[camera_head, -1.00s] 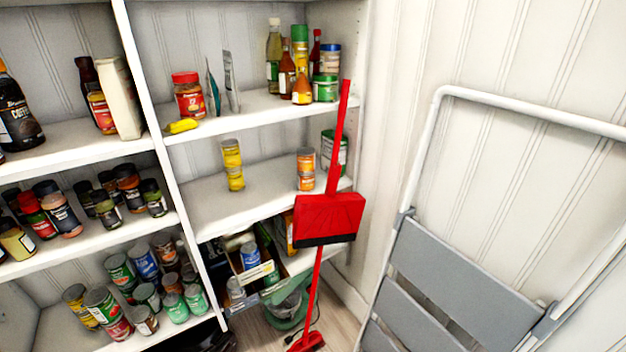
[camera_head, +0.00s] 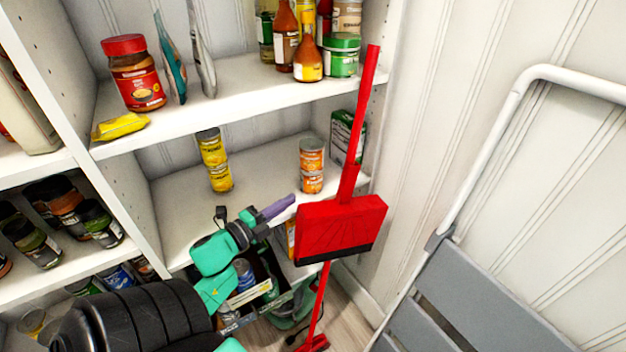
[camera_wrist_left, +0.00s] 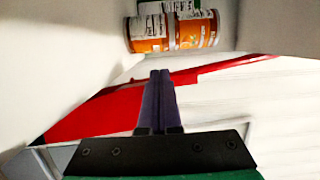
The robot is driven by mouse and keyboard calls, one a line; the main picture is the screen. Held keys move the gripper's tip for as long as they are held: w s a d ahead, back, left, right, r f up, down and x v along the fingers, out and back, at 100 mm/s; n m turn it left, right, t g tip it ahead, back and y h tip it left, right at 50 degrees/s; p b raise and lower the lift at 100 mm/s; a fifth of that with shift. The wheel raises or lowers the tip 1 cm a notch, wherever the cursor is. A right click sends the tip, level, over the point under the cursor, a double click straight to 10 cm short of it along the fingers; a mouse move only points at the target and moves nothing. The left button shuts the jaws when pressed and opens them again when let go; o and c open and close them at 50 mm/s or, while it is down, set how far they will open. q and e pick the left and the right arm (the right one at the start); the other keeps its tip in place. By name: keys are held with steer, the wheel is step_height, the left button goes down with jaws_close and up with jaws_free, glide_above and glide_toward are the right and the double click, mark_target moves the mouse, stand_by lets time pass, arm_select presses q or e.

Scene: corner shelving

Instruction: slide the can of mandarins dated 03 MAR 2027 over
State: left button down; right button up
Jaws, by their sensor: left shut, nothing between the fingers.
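Two orange-labelled cans stand stacked at the right of the middle shelf: an upper can (camera_head: 312,152) and a lower can (camera_head: 312,182). No date on them is readable. In the left wrist view the same pair appears sideways at the top, as a left can (camera_wrist_left: 148,33) and a right can (camera_wrist_left: 196,30). My left gripper (camera_head: 288,201) is shut and empty, its purple fingers in front of the shelf, below and left of the orange cans and apart from them. Its fingers (camera_wrist_left: 160,75) show pressed together in the wrist view. My right gripper is out of view.
A stack of yellow cans (camera_head: 214,160) stands at left on the middle shelf (camera_head: 260,165), with bare shelf between the stacks. A green box (camera_head: 347,140) stands behind right. A red dustpan (camera_head: 340,228) with upright handle is close in front, right of my gripper.

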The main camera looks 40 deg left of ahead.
mark_target(305, 179)
arm_select(q)
steer(key=w, duration=0.5)
steer(key=w+d+p, duration=0.1)
steer(key=w, duration=0.1)
steer(key=shift+w+r, duration=0.25)
steer(key=shift+w+d, duration=0.1)
steer(key=shift+w, duration=0.2)
steer(key=shift+d+r, duration=0.1)
steer(key=shift+d, duration=0.05)
steer(key=shift+w+a, duration=0.1)
steer(key=shift+a, duration=0.2)
steer(key=shift+w+a+b, duration=0.2)
steer(key=shift+a+b, duration=0.15)
steer(key=shift+a, duration=0.2)
steer(key=shift+w+a+b, duration=0.15)
steer(key=shift+a+b, duration=0.15)
steer(key=shift+a, duration=0.25)
steer(key=shift+w+a, duration=0.1)
steer(key=shift+a, duration=0.2)
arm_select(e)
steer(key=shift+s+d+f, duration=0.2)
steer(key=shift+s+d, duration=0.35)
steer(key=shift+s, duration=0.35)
